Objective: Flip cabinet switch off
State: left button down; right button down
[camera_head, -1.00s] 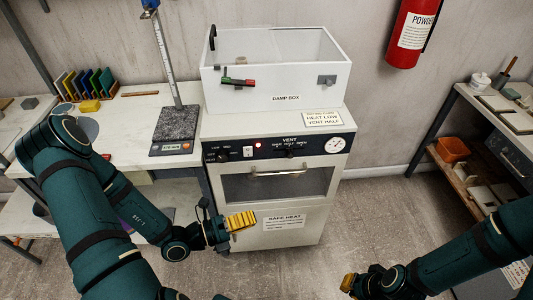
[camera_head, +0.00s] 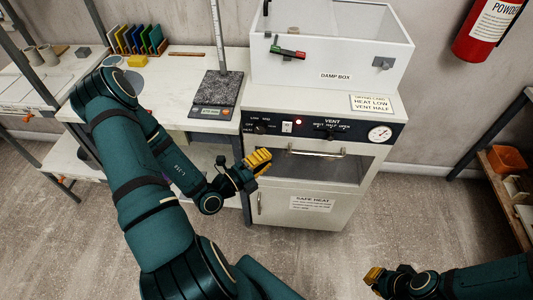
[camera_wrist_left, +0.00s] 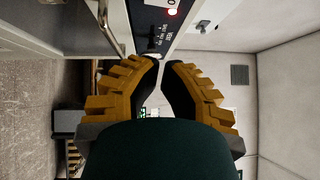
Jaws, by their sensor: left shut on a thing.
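The cabinet (camera_head: 340,205) is a white oven-like unit with a black control panel (camera_head: 350,129) above its windowed door. A small white switch (camera_head: 287,127) is on that panel, left of a lit red lamp (camera_head: 298,122). In the left wrist view, the switch's edge (camera_wrist_left: 174,2) shows at the top beside the lamp (camera_wrist_left: 172,12). My left gripper (camera_head: 260,160) is before the cabinet, below and left of the switch and apart from it. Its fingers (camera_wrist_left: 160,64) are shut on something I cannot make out. My right gripper (camera_head: 373,277) is low at right; its finger opening is unclear.
A door handle (camera_head: 316,154) juts out below the panel. A damp box (camera_head: 335,45) stands on top of the cabinet. A scale (camera_head: 215,95) is on the bench at left. Clear floor lies in front at right.

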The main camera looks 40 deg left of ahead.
aim_at(287, 127)
pick_arm(q)
jog(key=w, duration=0.3)
jog(key=w+b, duration=0.1)
jog(key=w, duration=0.3)
jog(key=w+r+b, duration=0.1)
jog(key=w, duration=0.2)
jog(key=shift+w+a, duration=0.1)
jog(key=shift+w, duration=0.25)
jog(key=shift+r, duration=0.1)
